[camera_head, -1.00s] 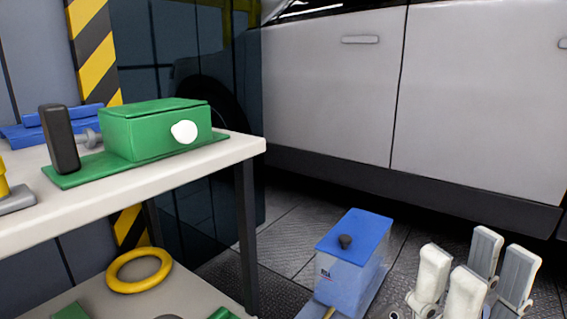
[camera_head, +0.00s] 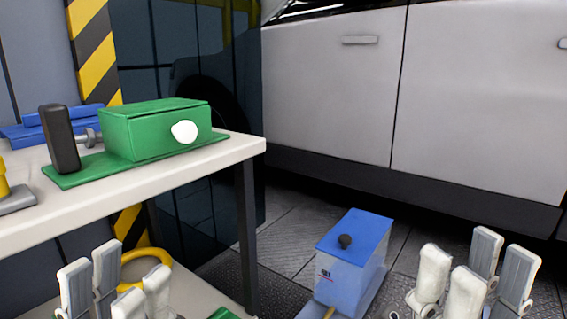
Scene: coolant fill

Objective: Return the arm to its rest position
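My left gripper (camera_head: 115,285) shows at the bottom left, pointing up, with its grey and white fingers apart and nothing between them. It stands in front of the table's lower shelf and partly covers a yellow ring there. My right gripper (camera_head: 476,272) shows at the bottom right, also upright, with its fingers apart and empty. It is to the right of a blue-lidded box and not touching it. Both arms below the grippers are mostly out of the picture.
A white table (camera_head: 215,161) at the left carries a green box (camera_head: 150,133) with a dark handle. The yellow ring (camera_head: 158,255) lies on the lower shelf. The blue-lidded box (camera_head: 354,262) stands on the floor at middle. A white car (camera_head: 400,90) fills the back.

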